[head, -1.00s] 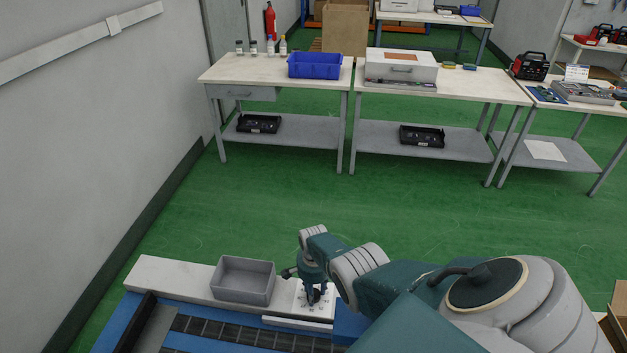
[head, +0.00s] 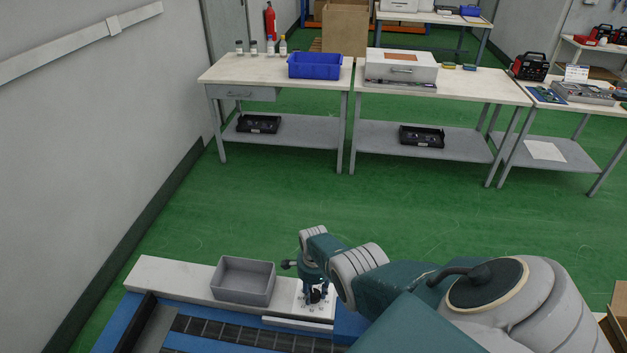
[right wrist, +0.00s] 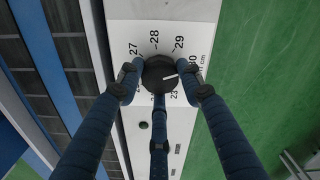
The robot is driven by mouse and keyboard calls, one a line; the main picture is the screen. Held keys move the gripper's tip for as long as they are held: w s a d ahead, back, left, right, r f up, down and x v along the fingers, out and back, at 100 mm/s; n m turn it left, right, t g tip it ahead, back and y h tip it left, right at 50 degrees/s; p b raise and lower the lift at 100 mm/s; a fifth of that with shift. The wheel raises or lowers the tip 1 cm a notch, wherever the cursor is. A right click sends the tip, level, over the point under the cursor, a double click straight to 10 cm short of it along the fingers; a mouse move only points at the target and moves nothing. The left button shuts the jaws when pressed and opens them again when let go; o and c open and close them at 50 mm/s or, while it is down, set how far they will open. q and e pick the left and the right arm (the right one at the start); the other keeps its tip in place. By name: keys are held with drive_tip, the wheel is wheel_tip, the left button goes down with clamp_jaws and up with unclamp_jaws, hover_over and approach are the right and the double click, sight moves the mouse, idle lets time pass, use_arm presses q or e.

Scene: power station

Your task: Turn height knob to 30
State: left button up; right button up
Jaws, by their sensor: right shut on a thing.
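The height knob (right wrist: 160,74) is a round black dial on a white panel (right wrist: 151,38) in the right wrist view. Numbers 27, 28, 29 and a partly covered 30 curve around its top and right. Its white pointer line points right, toward the side where the 30 is. My right gripper (right wrist: 162,80) is shut around the knob with its dark fingers; it also shows in the head view (head: 316,293), where it hides much of the knob. My left gripper is not in view.
A grey bin (head: 243,281) stands just left of the panel on the pale ledge (head: 165,277). A blue frame with a dark roller conveyor (head: 225,330) runs along the near side. Green floor (head: 270,210) is clear up to the tables behind.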

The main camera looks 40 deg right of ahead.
sight(315, 292)
drive_tip(key=shift+w+d+r, duration=0.2)
drive_tip(key=shift+w+d, duration=0.05)
drive_tip(key=shift+d, duration=0.2)
drive_tip(key=o, duration=1.1)
drive_tip(key=shift+o, duration=0.2)
drive_tip(key=shift+s+a+f, duration=0.1)
drive_tip(key=shift+s, duration=0.1)
drive_tip(key=shift+a, duration=0.1)
drive_tip(key=shift+r, duration=3.4)
drive_tip(key=shift+s+r, duration=0.15)
drive_tip(key=shift+r, duration=0.4)
